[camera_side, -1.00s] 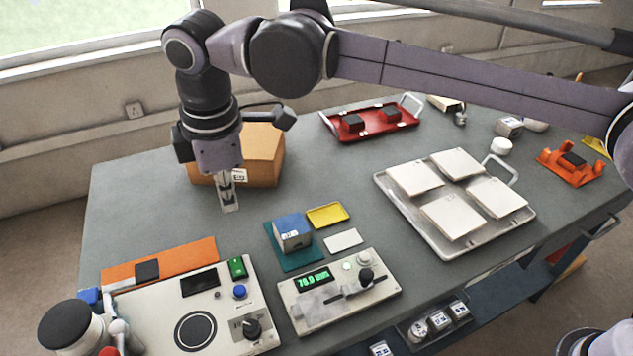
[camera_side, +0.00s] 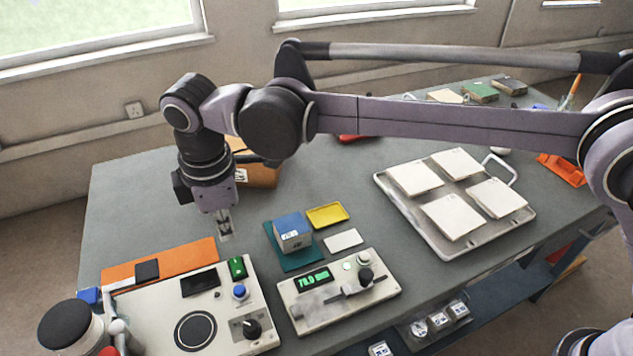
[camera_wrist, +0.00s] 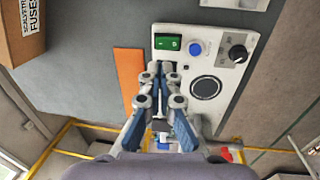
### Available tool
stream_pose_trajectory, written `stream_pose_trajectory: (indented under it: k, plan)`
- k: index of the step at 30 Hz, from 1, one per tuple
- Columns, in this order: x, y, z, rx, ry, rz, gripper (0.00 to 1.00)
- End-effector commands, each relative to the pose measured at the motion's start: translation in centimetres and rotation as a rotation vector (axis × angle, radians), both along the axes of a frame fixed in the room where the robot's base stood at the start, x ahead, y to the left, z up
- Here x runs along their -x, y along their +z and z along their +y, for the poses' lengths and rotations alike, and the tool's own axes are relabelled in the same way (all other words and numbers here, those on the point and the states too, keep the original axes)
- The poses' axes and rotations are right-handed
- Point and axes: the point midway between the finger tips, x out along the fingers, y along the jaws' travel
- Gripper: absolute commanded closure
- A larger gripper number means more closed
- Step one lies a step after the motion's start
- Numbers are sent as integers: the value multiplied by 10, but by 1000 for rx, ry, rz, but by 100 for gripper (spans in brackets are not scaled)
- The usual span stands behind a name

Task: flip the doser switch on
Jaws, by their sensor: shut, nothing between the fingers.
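A green rocker switch (camera_side: 237,267) sits at the upper right corner of a white panel (camera_side: 222,320) with a dark round plate, a blue button and a black knob. I take this panel as the doser. The switch also shows in the wrist view (camera_wrist: 168,42), unobstructed; whether it is on or off is unclear. My gripper (camera_side: 226,236) is shut and empty, pointing down above the table just behind the switch. In the wrist view my gripper (camera_wrist: 160,66) appears just below the switch, covering part of the panel.
A second panel (camera_side: 325,300) with a green display and slider stands to the right. A blue box (camera_side: 293,232) on a teal pad is close to the right of the gripper. An orange strip (camera_side: 185,259) lies along the panel's back edge. A cardboard box (camera_side: 262,176) stands behind.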

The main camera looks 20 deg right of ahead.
Motion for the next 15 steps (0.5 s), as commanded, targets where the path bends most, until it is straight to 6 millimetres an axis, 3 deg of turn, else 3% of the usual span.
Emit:
stream_pose_trajectory:
  k: [6, 15]
  plan:
    - [-6, -41, 0, 0, -1, 0, 100]
    - [-11, -77, 0, 0, -1, 0, 100]
